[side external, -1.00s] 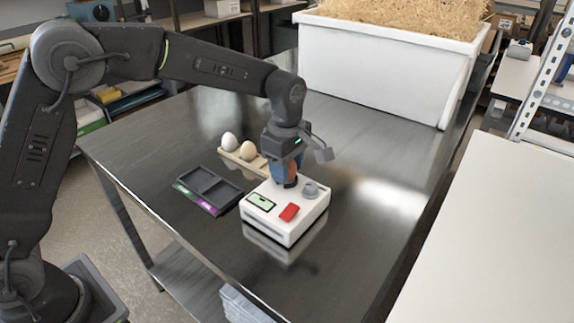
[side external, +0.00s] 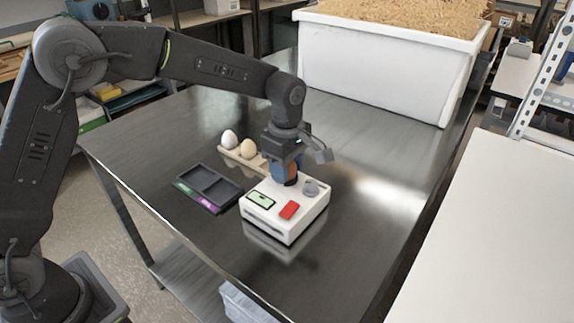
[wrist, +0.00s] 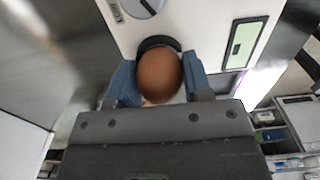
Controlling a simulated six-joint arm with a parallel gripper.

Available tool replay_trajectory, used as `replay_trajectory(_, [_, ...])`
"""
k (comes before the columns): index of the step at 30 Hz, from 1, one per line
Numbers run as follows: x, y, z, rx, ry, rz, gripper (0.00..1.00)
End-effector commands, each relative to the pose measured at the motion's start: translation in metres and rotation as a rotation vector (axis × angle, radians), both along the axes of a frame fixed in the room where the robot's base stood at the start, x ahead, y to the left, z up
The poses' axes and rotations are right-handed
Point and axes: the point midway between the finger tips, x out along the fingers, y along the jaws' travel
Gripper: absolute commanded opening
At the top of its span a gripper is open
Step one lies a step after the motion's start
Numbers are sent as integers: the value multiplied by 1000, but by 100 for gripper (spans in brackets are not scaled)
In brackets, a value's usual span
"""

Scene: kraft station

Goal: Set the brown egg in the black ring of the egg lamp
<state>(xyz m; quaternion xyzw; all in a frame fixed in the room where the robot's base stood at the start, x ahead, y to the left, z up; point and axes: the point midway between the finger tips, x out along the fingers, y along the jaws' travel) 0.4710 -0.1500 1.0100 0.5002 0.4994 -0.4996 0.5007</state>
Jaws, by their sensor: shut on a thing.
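The brown egg (wrist: 160,75) is between the blue fingers of my gripper (wrist: 158,82), which is shut on it. In the side view the egg (side external: 291,170) shows only as a small brown patch between the fingers of my gripper (side external: 287,168). The egg lamp (side external: 279,231) is a white box with a red button, a green display and a grey knob. Its black ring (wrist: 158,43) shows just behind the egg in the wrist view, partly hidden by it. The egg is upright at the ring; I cannot tell whether it rests in it.
A wooden holder (side external: 232,154) with a white egg (side external: 229,139) and a cream egg (side external: 248,149) stands behind the lamp. A dark two-compartment tray (side external: 183,196) lies left of the lamp. The metal table is clear at right.

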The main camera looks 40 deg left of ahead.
Motion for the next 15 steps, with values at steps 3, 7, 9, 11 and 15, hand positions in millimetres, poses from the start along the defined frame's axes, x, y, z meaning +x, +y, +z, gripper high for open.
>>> replay_trajectory(3, [0,0,-1,0,0,0,32])
replay_trajectory(7, [0,0,-1,0,0,0,46])
replay_trajectory(9, [0,0,-1,0,0,0,53])
replay_trajectory(11, [0,0,-1,0,0,0,59])
replay_trajectory(15, [0,0,-1,0,0,0,72])
